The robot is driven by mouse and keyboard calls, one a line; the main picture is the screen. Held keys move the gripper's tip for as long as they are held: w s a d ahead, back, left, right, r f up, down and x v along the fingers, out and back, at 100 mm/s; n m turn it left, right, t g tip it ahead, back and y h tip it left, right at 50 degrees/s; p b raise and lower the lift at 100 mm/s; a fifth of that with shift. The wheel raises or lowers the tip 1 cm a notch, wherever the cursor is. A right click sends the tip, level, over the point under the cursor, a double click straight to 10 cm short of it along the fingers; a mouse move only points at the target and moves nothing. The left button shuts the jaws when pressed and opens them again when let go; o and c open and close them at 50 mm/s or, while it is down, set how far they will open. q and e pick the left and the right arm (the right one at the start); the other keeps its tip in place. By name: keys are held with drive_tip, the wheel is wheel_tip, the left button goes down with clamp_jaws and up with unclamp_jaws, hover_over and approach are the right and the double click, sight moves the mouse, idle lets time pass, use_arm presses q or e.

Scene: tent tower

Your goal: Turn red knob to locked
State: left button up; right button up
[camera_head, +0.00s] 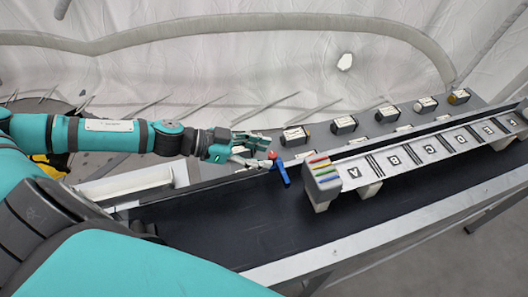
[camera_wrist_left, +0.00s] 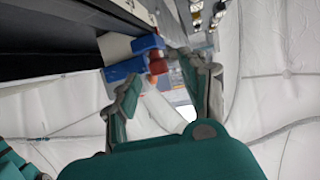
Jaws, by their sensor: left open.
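A small red knob (camera_head: 272,155) shows in the head view at the back edge of the dark conveyor, just above a blue part (camera_head: 281,172). In the left wrist view the red knob (camera_wrist_left: 157,64) sits beside the blue part (camera_wrist_left: 136,62), ahead of my fingers. My left gripper (camera_head: 262,154) reaches in from the left with its fingertips close to the red knob. In the left wrist view my left gripper (camera_wrist_left: 165,95) has its two fingers apart, with the knob near the gap between the tips. I cannot tell whether they touch it. My right gripper is not in view.
A white lettered board (camera_head: 432,155) with a coloured-stripe end block (camera_head: 322,175) stands on the conveyor (camera_head: 240,225) to the right. Several small labelled boxes (camera_head: 343,125) line the shelf behind. The conveyor's near left part is clear. White fabric walls (camera_head: 250,65) enclose the back.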

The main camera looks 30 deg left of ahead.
use_arm(q)
drive_tip(key=shift+w+d+f, duration=0.15)
drive_tip(key=shift+w+d, duration=0.1)
drive_tip(key=shift+d, duration=0.15)
clamp_jaws()
